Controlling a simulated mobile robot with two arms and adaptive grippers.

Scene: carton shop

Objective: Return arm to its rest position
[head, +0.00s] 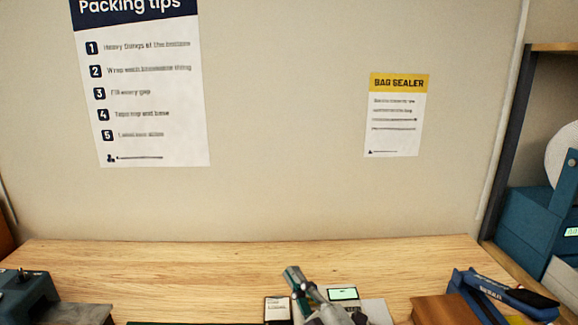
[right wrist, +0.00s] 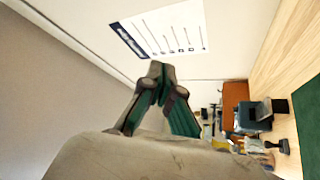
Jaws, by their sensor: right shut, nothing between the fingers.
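My right gripper (head: 293,274) shows at the bottom middle of the head view, in front of the wooden worktable (head: 230,262). Its teal fingers point up and away from me. In the right wrist view the same gripper (right wrist: 156,72) has its fingertips together, with nothing between them. The fingers appear raised in the air, apart from the table and wall. My left gripper is in neither view.
A small device with a lit display (head: 343,294) and a white labelled item (head: 277,308) sit near the gripper. A blue sealer (head: 485,292) stands at the right. A dark blue machine (head: 27,292) is at the left. The table's back strip is clear. A green mat (right wrist: 306,115) shows in the wrist view.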

